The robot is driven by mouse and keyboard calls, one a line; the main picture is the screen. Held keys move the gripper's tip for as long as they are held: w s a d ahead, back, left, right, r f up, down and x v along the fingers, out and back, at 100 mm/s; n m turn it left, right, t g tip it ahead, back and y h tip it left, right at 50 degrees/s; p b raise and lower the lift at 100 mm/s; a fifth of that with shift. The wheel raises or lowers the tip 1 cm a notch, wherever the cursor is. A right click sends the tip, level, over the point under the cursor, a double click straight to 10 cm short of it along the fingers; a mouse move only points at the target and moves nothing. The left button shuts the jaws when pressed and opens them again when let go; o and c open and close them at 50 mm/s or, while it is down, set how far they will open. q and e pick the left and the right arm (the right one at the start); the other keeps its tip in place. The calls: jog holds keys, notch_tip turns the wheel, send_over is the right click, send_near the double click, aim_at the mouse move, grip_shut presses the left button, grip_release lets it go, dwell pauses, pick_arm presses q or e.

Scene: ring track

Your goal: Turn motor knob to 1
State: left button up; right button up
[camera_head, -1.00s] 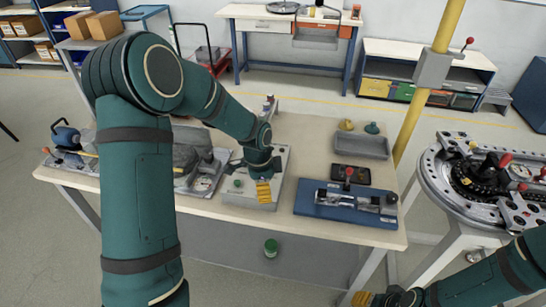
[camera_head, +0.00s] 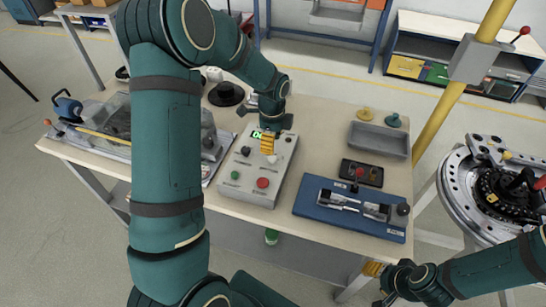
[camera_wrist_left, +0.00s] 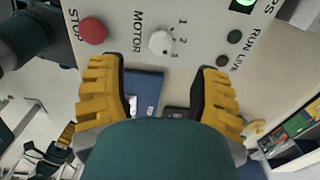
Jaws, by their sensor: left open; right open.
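The grey control box (camera_head: 235,188) stands on the table. The white motor knob (camera_wrist_left: 160,43) is on its face, beside the printed marks 1, 2 and 3; which mark it points to is hard to tell. In the head view the knob (camera_head: 272,158) shows just below the yellow fingers. My left gripper (camera_head: 267,146) is over the box at the knob. In the wrist view the open left gripper (camera_wrist_left: 160,78) has one finger on each side, with the knob between and slightly beyond the tips. My right gripper (camera_head: 377,284) is open and empty, low beyond the table's front edge.
A red stop button (camera_wrist_left: 93,31) is beside the knob. A green button (camera_head: 235,175) and a lit green display (camera_head: 257,134) are also on the box. A blue fixture (camera_head: 315,208) and grey tray (camera_head: 378,140) lie to the right. A yellow post (camera_head: 450,110) stands behind.

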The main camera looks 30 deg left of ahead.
aim_at(272, 157)
pick_arm(q)
notch_tip(272, 157, down, 8)
jog(key=shift+w+f+b, duration=0.1)
jog(key=shift+b, duration=0.2)
grip_shut()
